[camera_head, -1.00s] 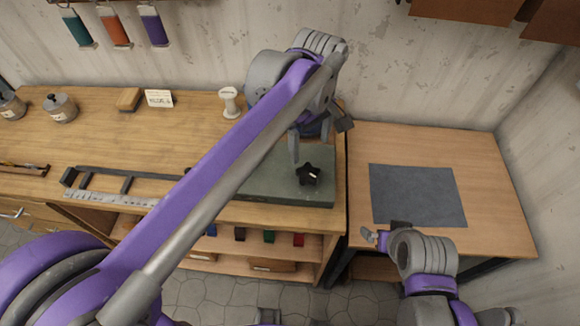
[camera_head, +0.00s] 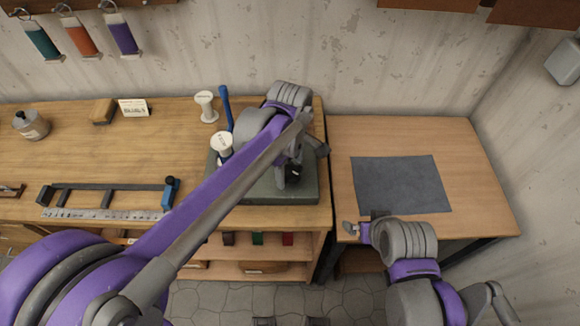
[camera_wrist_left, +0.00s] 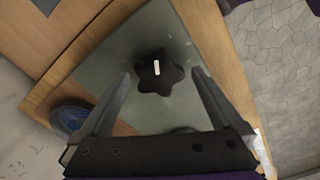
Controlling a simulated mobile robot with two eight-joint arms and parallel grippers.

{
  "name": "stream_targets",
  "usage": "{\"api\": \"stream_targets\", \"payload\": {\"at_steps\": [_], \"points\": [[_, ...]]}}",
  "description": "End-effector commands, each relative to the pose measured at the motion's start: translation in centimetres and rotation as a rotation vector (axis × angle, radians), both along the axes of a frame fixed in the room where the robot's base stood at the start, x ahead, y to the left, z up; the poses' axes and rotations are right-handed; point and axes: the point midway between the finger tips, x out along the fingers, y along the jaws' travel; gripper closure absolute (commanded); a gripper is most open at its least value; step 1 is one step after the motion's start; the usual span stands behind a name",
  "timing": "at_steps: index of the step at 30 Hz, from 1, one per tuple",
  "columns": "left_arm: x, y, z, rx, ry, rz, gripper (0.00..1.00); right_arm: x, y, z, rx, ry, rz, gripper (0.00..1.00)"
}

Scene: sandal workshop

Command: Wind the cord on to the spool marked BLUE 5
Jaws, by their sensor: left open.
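A dark star-shaped knob (camera_head: 292,175) sits on a grey-green plate (camera_head: 262,191) at the bench's right end. My left gripper (camera_head: 300,160) is open above it; in the left wrist view the knob (camera_wrist_left: 158,73) shows between the two fingertips, with no clear contact. A white spool (camera_head: 221,143) with a marked top stands on the plate beside my left arm; its marking is too small to read. A second white spool (camera_head: 205,105) stands farther back. In the left wrist view a round blue thing (camera_wrist_left: 70,118) lies left. My right gripper (camera_head: 365,226) is at the side table's front edge.
A blue upright bar (camera_head: 227,108) stands behind the plate. A rail (camera_head: 110,187) with a blue end block and a ruler (camera_head: 105,214) lie at the bench front. A grey mat (camera_head: 400,185) lies flat on the otherwise clear side table.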

Motion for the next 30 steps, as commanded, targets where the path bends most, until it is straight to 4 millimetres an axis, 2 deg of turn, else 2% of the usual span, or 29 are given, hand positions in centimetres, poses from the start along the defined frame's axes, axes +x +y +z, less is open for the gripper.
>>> {"api": "stream_targets", "payload": {"at_steps": [9,21,22,30], "points": [[0.01,0.01,-0.24,0.000,0.000,0.000,0.02,0.00,0.00,0.00,0.000,0.000,0.000,0.00],[0.01,-0.01,-0.21,-0.001,-0.001,0.000,0.74,0.00,0.00,0.00,0.000,0.000,0.000,0.00],[0.01,-0.01,-0.21,-0.001,-0.001,0.000,0.77,0.00,0.00,0.00,0.000,0.000,0.000,0.00],[0.01,-0.01,-0.22,0.000,-0.001,-0.032,0.77,-0.06,0.00,-0.14,0.000,0.001,0.000,0.00]]}}
